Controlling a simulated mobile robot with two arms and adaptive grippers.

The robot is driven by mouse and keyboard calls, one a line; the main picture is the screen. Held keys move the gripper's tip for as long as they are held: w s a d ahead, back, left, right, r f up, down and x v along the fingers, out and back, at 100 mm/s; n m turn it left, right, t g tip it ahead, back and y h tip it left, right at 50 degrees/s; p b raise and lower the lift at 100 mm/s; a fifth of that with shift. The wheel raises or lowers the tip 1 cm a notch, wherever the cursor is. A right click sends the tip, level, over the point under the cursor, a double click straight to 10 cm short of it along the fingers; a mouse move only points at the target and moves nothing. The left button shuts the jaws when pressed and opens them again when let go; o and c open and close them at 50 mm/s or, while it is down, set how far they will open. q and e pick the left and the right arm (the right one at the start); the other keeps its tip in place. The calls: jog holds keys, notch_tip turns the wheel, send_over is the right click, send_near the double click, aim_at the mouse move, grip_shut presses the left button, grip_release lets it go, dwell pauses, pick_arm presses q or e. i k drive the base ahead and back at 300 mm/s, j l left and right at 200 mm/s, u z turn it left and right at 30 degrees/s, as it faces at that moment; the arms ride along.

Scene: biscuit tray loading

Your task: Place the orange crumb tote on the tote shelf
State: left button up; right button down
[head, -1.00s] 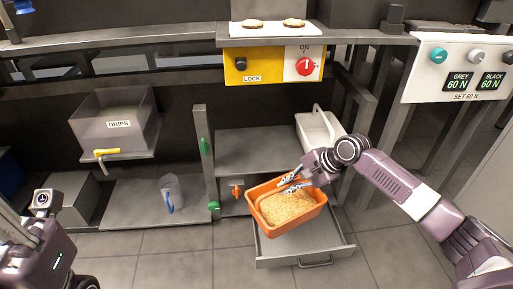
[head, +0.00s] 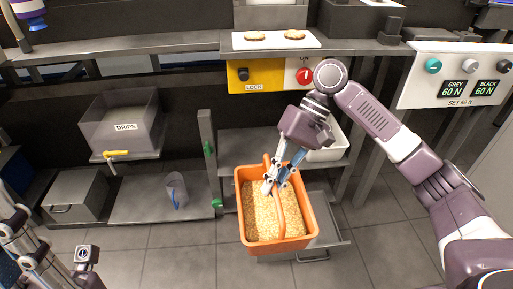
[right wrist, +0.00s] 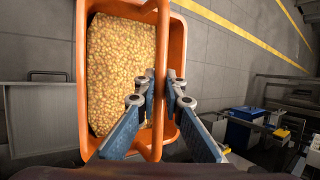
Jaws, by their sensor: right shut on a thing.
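The orange crumb tote (head: 245,222) is full of pale golden crumbs and hangs from its raised handle in the head view. My right gripper (head: 276,180) is shut on that handle, reaching down from above. In the right wrist view the two blue fingers (right wrist: 160,95) sit either side of the orange handle, with the tote (right wrist: 85,60) beneath. The tote is in front of a grey shelf (head: 245,142) and above the open drawer (head: 325,222), partly hiding both. I cannot tell whether this shelf is the tote shelf. My left gripper's fingers are out of view.
A white container (head: 328,150) stands on the right of the grey shelf, partly behind my right gripper. A green-marked post (head: 207,150) stands left of the tote. Further left are a DRIPS bin (head: 112,135), a clear jug (head: 175,188) and a low shelf. Open floor lies in front.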

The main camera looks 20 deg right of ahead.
aim_at(258, 159)
jog(key=i+j+z, duration=0.15)
jog(key=j+z, duration=0.15)
jog(key=i+j+z, duration=0.25)
jog(key=j, duration=0.3)
jog(key=j+z, duration=0.3)
jog(key=j, duration=0.15)
jog(key=j+z, duration=0.25)
jog(key=j, duration=0.25)
